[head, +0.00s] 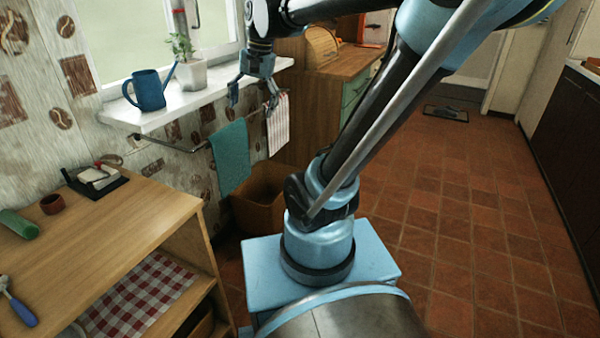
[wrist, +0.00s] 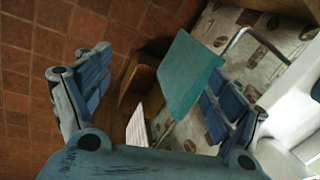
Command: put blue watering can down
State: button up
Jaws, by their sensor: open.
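The blue watering can (head: 148,90) stands upright on the white windowsill (head: 205,92), at its left part, with its spout pointing up to the right. My gripper (head: 252,101) is to the right of the can, apart from it, over the front edge of the sill. Its fingers point down and are spread and empty. In the wrist view the two fingers of my gripper (wrist: 160,105) stand wide apart with nothing held between them. The can does not clearly show in the wrist view.
A potted plant (head: 190,72) stands on the sill between can and gripper. A teal towel (head: 230,157) and a striped towel (head: 278,124) hang on a rail below; the teal towel also shows in the wrist view (wrist: 188,75). A wooden table (head: 110,226) is at the left.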

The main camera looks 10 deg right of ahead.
jog(key=s+d+f+n+h, duration=0.1)
jog(key=s+d+f+n, duration=0.1)
jog(key=s+d+f, duration=0.3)
jog(key=s+d+f+n+t+h, duration=0.1)
jog(key=s+d+f+n, duration=0.2)
jog(key=f, duration=0.9)
jog(key=s+d, duration=0.3)
jog(key=s, duration=0.1)
jog(key=shift+s, duration=0.2)
jog(key=shift+d+f, duration=0.1)
jog(key=shift+w+f, duration=0.2)
jog(key=shift+w, duration=0.25)
jog(key=shift+c, duration=0.6)
